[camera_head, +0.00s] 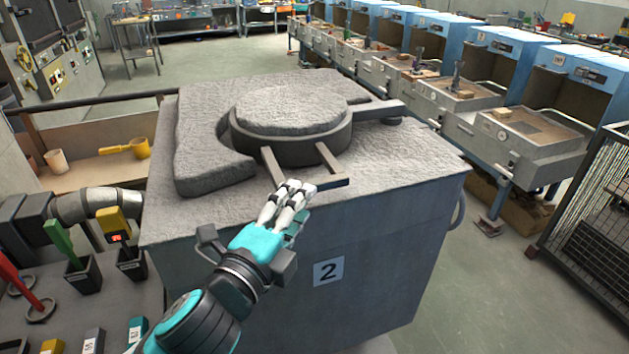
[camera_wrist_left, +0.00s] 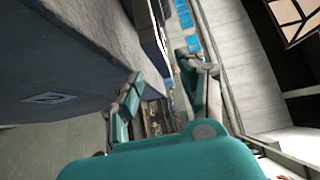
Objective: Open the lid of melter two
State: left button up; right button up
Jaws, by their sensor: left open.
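The round lid (camera_head: 290,108) has a rough grey top and a dark rim, and lies flat on the melter. A dark handle (camera_head: 325,184), two bars joined by a crossbar, sticks out toward me. My left gripper (camera_head: 287,200) is open at the crossbar's left end, its fingertips overlapping it; I cannot tell whether they touch. The wrist view shows its fingers (camera_wrist_left: 165,95) apart with nothing between them.
A dark bar (camera_head: 385,110) extends right from the lid. A bench with black bins (camera_head: 84,275) and tools stands at left. A wire cage (camera_head: 590,200) and a row of blue-hooded stations (camera_head: 490,65) stand at right.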

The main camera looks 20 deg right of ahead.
aim_at(314, 181)
pick_arm(q)
jog(key=p+x, duration=0.1)
jog(key=x, duration=0.5)
jog(key=shift+w+d, duration=0.1)
jog(key=shift+d, duration=0.05)
grip_shut()
